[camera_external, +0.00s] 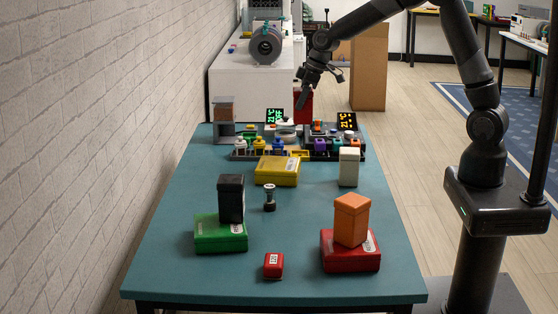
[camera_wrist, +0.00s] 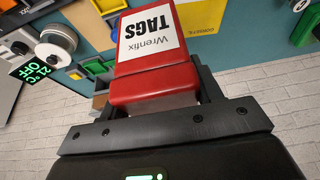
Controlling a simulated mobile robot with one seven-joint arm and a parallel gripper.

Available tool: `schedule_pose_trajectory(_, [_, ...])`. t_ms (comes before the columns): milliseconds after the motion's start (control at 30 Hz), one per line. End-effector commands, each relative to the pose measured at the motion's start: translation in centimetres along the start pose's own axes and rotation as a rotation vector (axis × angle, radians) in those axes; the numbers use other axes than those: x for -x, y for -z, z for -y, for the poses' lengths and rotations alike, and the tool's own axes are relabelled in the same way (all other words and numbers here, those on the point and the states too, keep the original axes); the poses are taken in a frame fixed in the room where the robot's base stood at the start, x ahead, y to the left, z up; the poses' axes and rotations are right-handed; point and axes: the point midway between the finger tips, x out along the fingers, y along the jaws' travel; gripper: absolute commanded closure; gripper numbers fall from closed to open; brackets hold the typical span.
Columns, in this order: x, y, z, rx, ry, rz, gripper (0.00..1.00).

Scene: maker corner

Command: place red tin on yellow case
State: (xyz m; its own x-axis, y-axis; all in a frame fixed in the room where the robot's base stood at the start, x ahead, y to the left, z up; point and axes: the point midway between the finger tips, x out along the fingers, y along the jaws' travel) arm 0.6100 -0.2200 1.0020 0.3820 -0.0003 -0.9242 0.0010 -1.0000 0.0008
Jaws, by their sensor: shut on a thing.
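The red tin (camera_wrist: 155,60), with a white label reading "Wrenfix TAGS", is between the fingers of my gripper (camera_wrist: 155,105) in the wrist view. In the external view, the red tin (camera_external: 304,108) hangs below my gripper (camera_external: 302,98), over the far end of the table, behind the yellow case. The yellow case (camera_external: 277,171) lies flat on the teal table, with a white label on its top and nothing on it. In the wrist view, a yellow surface with lettering shows beside the tin; I cannot tell if it is the case.
A row of coloured bottles (camera_external: 262,147) and small displays stand behind the case. A white box (camera_external: 348,167) stands to its right. Nearer are a black box (camera_external: 231,198) on a green case (camera_external: 220,234), an orange box (camera_external: 351,220) on a red case (camera_external: 350,256), and a small red box (camera_external: 273,265).

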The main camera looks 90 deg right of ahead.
Motion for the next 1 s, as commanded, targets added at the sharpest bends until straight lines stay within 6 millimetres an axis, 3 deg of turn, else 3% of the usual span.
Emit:
schedule_pose_trajectory(167, [-0.9,0.5,0.5,0.002,0.003,0.0,0.66])
schedule_pose_trajectory(600, [-8.3,4.1,7.2,0.002,0.002,0.0,0.66])
schedule_pose_trajectory(800, [-9.4,4.5,8.0,-0.002,0.0,-0.002,0.66])
schedule_pose_trajectory(1000, [-11.7,3.5,8.0,-0.002,0.001,0.002,0.66])
